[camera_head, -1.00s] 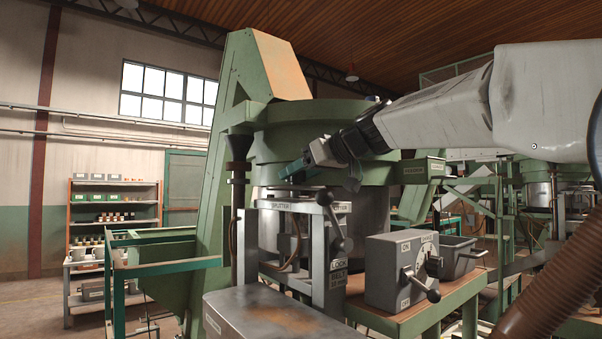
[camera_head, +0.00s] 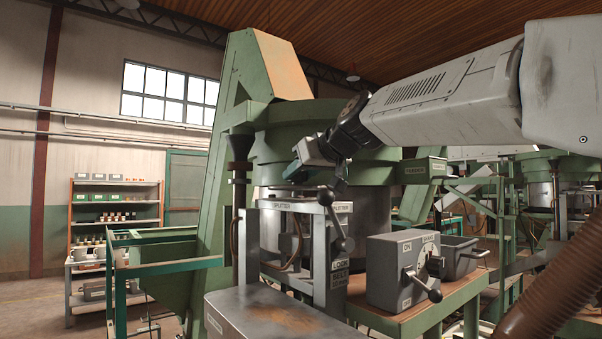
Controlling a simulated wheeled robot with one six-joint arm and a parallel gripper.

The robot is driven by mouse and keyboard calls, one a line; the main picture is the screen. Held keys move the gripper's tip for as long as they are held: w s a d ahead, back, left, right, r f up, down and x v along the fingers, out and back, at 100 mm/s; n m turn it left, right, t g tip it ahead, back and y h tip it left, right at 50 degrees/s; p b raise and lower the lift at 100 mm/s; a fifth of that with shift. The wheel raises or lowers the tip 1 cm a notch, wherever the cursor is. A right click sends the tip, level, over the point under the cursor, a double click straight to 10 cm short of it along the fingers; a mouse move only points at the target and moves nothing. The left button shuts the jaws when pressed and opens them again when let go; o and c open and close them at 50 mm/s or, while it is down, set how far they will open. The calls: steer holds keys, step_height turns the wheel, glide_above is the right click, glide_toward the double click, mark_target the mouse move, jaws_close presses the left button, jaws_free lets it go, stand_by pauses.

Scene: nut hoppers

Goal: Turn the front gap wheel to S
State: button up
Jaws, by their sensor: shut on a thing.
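My gripper (camera_head: 296,168) is at the front of the green bowl (camera_head: 335,135), just above the grey splitter stand (camera_head: 285,206). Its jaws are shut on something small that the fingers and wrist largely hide. From its place this appears to be the front gap wheel, but I cannot make out its rim, its marks or the letter S. My arm reaches in from the upper right, with the dark wrist sloping down left to the jaws.
A black-knobbed lever (camera_head: 335,215) stands on the splitter stand, close below my wrist. A grey control box (camera_head: 400,272) with a handle sits on a bench to the right, beside a grey bin (camera_head: 461,258). A shelf rack (camera_head: 115,215) is far left.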

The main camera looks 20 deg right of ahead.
steer(key=o, duration=1)
steer(key=shift+c, duration=0.2)
steer(key=v, duration=0.7)
steer(key=shift+s+d+r, duration=0.15)
steer(key=shift+s, duration=0.2)
